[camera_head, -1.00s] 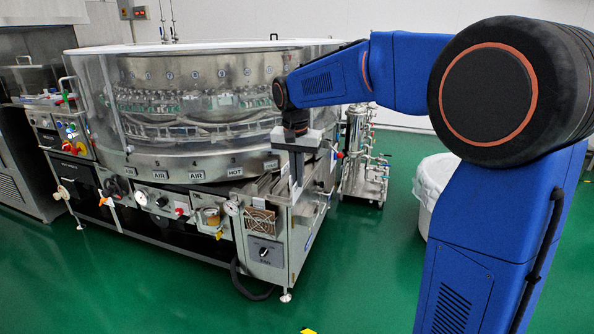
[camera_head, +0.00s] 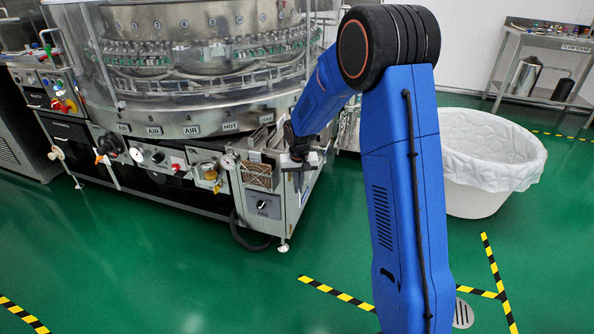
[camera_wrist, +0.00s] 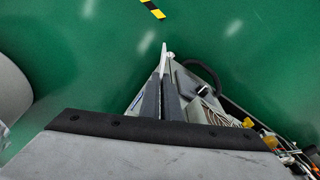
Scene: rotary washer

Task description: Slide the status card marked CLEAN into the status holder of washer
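The washer (camera_head: 165,118) is a large round steel machine with a clear guard, at the left and centre of the head view. My gripper (camera_head: 298,182) is at the right front corner of its base, above the fan box. In the wrist view my gripper's two dark fingers (camera_wrist: 161,92) are close together. A thin pale strip, apparently the status card (camera_wrist: 163,58) seen edge-on, sticks out between their tips. Its marking cannot be read. I cannot clearly make out the status holder. The card is not distinct in the head view.
The washer's front corner with the fan knob (camera_head: 263,205) lies just below my gripper. A white lined bin (camera_head: 480,160) stands at the right. A steel table (camera_head: 540,62) is at the back right. Green floor with striped tape is open in front.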

